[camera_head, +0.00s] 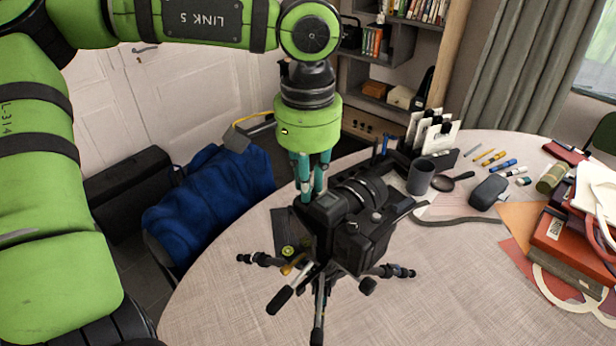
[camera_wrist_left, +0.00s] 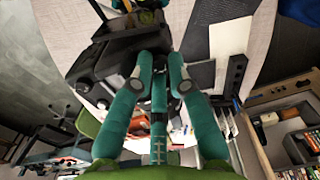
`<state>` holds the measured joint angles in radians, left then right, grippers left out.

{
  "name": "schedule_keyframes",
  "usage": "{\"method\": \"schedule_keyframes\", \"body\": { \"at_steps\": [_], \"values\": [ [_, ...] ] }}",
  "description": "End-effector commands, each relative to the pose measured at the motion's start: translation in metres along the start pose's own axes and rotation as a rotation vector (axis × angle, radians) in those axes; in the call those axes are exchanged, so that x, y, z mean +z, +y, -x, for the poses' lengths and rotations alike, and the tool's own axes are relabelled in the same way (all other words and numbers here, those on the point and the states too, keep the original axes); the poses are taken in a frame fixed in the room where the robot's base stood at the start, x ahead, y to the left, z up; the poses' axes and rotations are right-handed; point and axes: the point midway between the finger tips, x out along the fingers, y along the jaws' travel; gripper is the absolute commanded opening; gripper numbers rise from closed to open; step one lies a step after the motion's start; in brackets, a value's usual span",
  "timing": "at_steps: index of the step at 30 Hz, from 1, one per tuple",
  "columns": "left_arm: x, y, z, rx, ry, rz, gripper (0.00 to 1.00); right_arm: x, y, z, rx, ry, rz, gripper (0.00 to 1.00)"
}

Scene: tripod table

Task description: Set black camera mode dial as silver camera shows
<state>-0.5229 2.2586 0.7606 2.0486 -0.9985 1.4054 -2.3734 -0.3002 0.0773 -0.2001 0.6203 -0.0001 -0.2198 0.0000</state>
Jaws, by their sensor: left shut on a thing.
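The black camera (camera_head: 372,238) stands on a small tripod (camera_head: 318,300) on the table, with its lens (camera_head: 361,196) toward the far side. My left gripper (camera_head: 308,196) points down at the left end of the camera's top, its teal fingers close together and shut on a part of the camera there. The fingertips hide that part, so I cannot read the mode dial or its setting. The wrist view shows the fingers (camera_wrist_left: 160,64) close together beside dark camera parts (camera_wrist_left: 122,42). I cannot make out a silver camera in either view. My right gripper is not in view.
A grey mug (camera_head: 420,177), a magnifier (camera_head: 455,181), a dark case (camera_head: 489,192) and several pens lie behind and right of the camera. Red books (camera_head: 565,240) are stacked at the right. A blue cloth (camera_head: 210,200) hangs left of the table. The front tabletop (camera_head: 450,300) is clear.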

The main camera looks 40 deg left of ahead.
Motion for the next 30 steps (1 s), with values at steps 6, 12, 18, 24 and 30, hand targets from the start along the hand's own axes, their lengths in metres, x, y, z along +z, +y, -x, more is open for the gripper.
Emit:
{"method": "schedule_keyframes", "body": {
  "at_steps": [6,12,18,24,30],
  "values": [
    [-0.0002,-0.0001,0.0003,0.0,0.001,0.0,0.0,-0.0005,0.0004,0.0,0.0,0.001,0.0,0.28],
    [-0.0002,-0.0001,0.0004,-0.001,0.001,0.0,0.0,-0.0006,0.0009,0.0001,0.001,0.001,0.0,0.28],
    [-0.0003,-0.0001,0.0004,-0.001,0.001,0.0,0.0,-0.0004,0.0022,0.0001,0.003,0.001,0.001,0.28],
    [-0.0003,-0.0002,0.0005,-0.001,0.001,0.0,0.0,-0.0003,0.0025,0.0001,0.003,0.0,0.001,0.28],
    [-0.0002,-0.0001,0.0004,0.0,0.001,0.0,0.28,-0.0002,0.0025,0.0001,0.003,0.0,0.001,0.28]
  ]
}}
